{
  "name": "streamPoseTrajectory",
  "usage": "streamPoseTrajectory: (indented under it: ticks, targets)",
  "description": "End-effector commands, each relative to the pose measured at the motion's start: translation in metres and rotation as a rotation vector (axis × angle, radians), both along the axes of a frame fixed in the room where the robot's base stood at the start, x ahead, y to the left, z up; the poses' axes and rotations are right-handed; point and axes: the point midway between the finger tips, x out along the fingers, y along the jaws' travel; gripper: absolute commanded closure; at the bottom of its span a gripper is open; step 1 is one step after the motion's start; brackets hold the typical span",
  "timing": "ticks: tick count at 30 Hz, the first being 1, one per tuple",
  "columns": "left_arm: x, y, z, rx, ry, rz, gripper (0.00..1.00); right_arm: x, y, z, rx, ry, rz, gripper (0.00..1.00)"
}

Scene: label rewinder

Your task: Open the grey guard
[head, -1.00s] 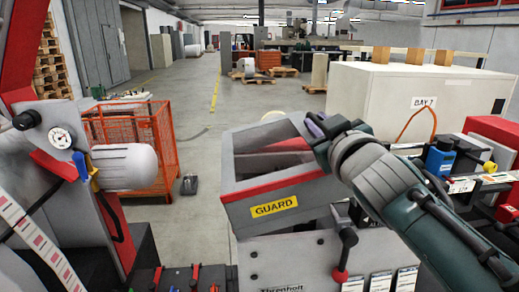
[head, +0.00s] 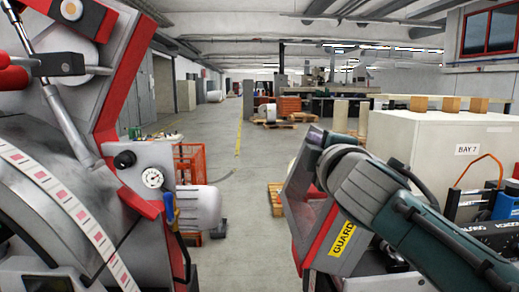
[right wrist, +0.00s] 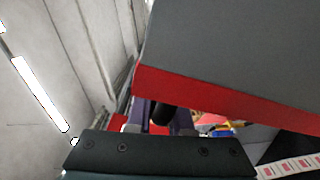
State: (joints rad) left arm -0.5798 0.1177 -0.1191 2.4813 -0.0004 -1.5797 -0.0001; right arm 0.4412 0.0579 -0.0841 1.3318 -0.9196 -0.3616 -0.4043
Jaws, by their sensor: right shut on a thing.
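The grey guard (head: 298,205) with red edges and a yellow GUARD label (head: 342,238) stands steeply tilted at the lower right of centre in the head view. My right gripper (head: 314,152) is at its upper end, partly hidden by my own wrist. In the right wrist view, the guard's grey panel (right wrist: 240,50) and red edge fill the upper right. There the purple fingers of my right gripper (right wrist: 162,118) are shut on a dark handle (right wrist: 162,110) beside the red edge. My left gripper is not in view.
A large grey and red machine frame with a striped label web (head: 62,196), a gauge (head: 153,178) and a white motor (head: 199,208) fills the left. A white BAY 7 box (head: 440,145) stands behind my right arm. Open floor (head: 240,190) lies between.

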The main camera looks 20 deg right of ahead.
Motion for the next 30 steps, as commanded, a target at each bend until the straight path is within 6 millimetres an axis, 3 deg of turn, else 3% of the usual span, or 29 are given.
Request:
streamPoseTrajectory:
  ticks: [1, 6, 15, 30]
  targets:
    - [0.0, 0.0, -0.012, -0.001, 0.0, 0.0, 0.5, 0.003, 0.009, -0.005, -0.038, 0.002, 0.004, 1.0]
    - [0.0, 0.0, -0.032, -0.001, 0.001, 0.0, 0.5, 0.009, 0.036, -0.016, -0.169, 0.034, 0.003, 1.0]
    - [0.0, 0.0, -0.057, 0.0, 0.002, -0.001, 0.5, 0.017, 0.067, -0.031, -0.326, 0.074, 0.001, 1.0]
    - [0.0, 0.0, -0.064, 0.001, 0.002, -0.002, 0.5, 0.019, 0.077, -0.036, -0.385, 0.092, -0.002, 1.0]
